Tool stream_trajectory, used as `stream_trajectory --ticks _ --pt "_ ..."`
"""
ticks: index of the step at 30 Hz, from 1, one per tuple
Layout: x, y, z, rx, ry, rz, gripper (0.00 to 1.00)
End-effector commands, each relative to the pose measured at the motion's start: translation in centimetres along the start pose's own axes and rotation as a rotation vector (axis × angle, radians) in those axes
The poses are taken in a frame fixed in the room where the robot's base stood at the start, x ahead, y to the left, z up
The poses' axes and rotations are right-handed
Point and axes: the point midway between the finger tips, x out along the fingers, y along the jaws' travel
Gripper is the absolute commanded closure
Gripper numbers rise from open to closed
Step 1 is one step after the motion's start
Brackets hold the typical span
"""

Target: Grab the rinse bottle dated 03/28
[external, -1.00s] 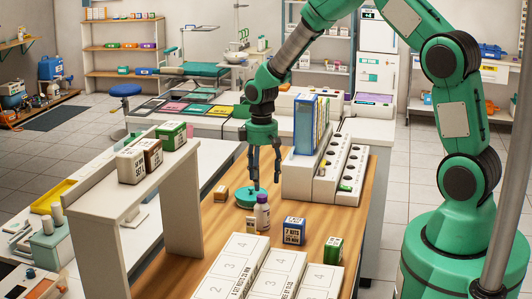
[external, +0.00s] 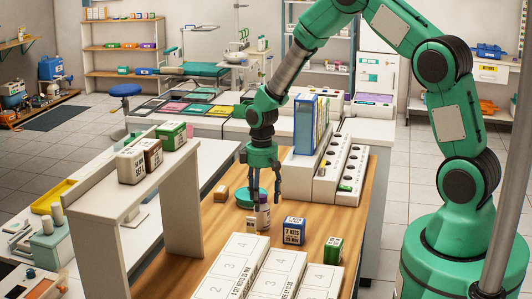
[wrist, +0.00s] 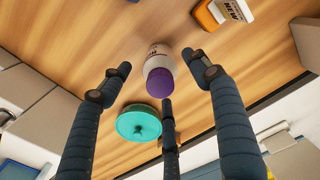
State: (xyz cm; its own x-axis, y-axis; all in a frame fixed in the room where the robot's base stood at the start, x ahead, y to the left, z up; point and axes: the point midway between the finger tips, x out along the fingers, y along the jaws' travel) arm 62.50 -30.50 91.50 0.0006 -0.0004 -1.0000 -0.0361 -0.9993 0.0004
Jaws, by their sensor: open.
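A small white bottle with a purple cap (external: 264,219) stands upright on the wooden table in the external view. In the wrist view the bottle (wrist: 159,62) sits between the fingertips, its purple cap toward the camera. Its label date is not legible in either view. My gripper (external: 266,198) points down over the bottle, with its dark fingers spread around the bottle's upper part. In the wrist view my gripper (wrist: 160,80) is open, with visible gaps between the fingers and the bottle.
A round teal-green object (external: 243,197) lies close behind the bottle. A blue-and-white box (external: 294,231) and a green box (external: 333,249) stand to its right. Numbered white trays (external: 240,262) are in front, a white raised shelf (external: 181,185) is left, and a white rack (external: 307,178) is behind right.

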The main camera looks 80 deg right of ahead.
Motion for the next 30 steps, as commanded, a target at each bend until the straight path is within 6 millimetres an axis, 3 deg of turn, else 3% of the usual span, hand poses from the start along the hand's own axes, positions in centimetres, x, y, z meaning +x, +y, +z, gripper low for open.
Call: stream_trajectory --ticks 15,30 --pt "4.9 -0.1 0.4 0.000 -0.002 -0.001 0.38" --pt "5.1 0.0 0.3 0.000 -0.001 0.000 0.38"
